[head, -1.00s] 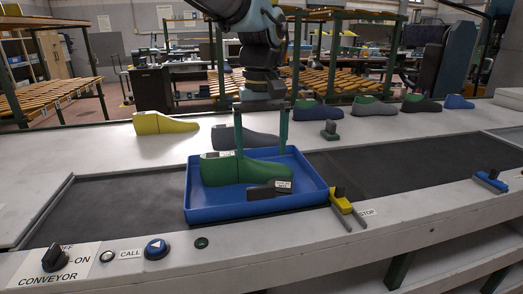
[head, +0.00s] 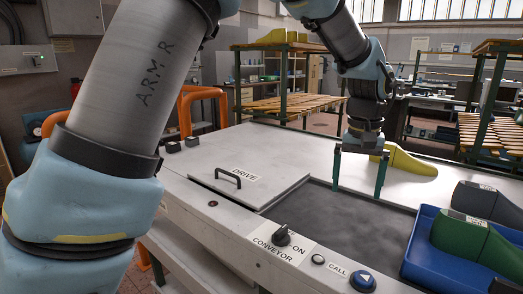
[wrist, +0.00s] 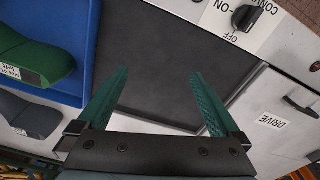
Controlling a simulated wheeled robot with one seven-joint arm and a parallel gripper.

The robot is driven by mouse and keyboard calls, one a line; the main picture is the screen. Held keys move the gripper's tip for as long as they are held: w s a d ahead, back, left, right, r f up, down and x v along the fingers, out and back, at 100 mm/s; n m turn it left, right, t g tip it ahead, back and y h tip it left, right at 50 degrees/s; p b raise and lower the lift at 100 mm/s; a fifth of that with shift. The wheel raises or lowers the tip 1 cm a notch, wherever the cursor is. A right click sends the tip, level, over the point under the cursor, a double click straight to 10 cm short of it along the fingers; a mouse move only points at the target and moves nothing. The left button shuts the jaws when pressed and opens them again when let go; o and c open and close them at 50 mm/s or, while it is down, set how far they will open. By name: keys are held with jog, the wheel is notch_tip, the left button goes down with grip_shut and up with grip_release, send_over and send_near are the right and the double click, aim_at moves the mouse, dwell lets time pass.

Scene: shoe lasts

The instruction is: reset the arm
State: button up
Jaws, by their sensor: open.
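My gripper (head: 359,174) is open and empty in the head view. It hangs over the dark conveyor belt (head: 345,215), to the left of the blue tray (head: 415,262). A green shoe last (head: 470,243) lies in the tray, cut off at the right of the head view. It also shows in the wrist view (wrist: 35,60).
A yellow last (head: 408,163) lies behind my gripper and a grey last (head: 485,203) behind the tray. The DRIVE cover (head: 250,185) with its handle is on the left. The conveyor switch (head: 282,236) and CALL button (head: 362,280) line the front edge.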

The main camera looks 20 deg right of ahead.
jog(key=w+a+f+n, duration=0.2)
jog(key=w+a, duration=0.4)
jog(key=a, duration=0.5)
jog(key=w+a+f+n, duration=0.1)
jog(key=w+a, duration=0.5)
jog(key=a, duration=0.6)
jog(key=s+a+f+n, duration=0.2)
jog(key=a, duration=0.8)
jog(key=s+a+f+n+t, duration=0.1)
jog(key=s+a, duration=0.1)
jog(key=a, duration=0.9)
jog(key=shift+s+a+f+n, duration=0.2)
jog(key=shift+s+f+n, duration=0.15)
jog(key=shift+n, duration=0.05)
